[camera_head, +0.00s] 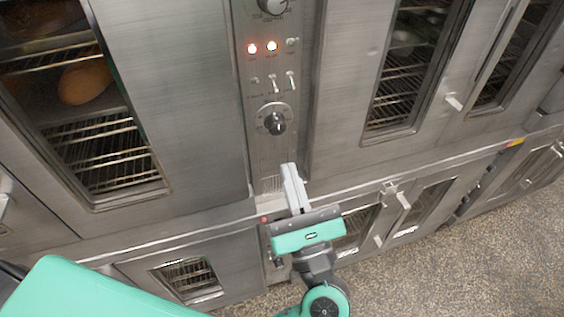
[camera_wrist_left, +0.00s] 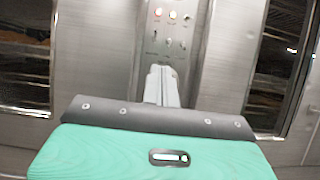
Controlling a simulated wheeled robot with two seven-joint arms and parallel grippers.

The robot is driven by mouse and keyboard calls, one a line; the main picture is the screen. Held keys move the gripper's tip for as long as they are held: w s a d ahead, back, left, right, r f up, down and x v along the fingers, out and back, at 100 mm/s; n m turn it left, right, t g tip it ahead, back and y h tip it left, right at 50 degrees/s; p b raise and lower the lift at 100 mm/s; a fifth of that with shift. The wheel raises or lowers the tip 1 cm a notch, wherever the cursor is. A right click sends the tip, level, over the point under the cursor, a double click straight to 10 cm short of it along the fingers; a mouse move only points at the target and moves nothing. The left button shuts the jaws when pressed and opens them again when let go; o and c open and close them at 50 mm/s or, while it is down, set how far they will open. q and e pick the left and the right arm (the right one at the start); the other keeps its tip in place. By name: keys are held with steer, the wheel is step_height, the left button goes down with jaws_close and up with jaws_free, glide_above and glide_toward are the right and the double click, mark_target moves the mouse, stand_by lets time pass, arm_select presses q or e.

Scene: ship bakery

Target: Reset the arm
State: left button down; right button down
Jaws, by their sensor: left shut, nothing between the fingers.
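My left gripper (camera_head: 293,182) is shut and empty. In the head view its pale fingers point up in front of the lower part of the oven's control panel (camera_head: 267,90), below the black knob (camera_head: 275,123). In the left wrist view the closed fingers (camera_wrist_left: 162,84) stand side by side in front of the same panel (camera_wrist_left: 170,42), below its lights and switches. I cannot tell how far the fingertips are from the panel. My right gripper is not in view.
Steel ovens with glass doors fill the wall. Bread (camera_head: 84,82) sits behind the left oven window. Two panel lights (camera_head: 262,47) glow. Door handles (camera_head: 453,101) stick out at right. The speckled floor (camera_head: 470,255) is clear at lower right.

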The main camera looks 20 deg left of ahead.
arm_select(q)
steer(key=shift+s+d+f, duration=0.15)
steer(key=shift+s, duration=0.1)
stand_by(0.4)
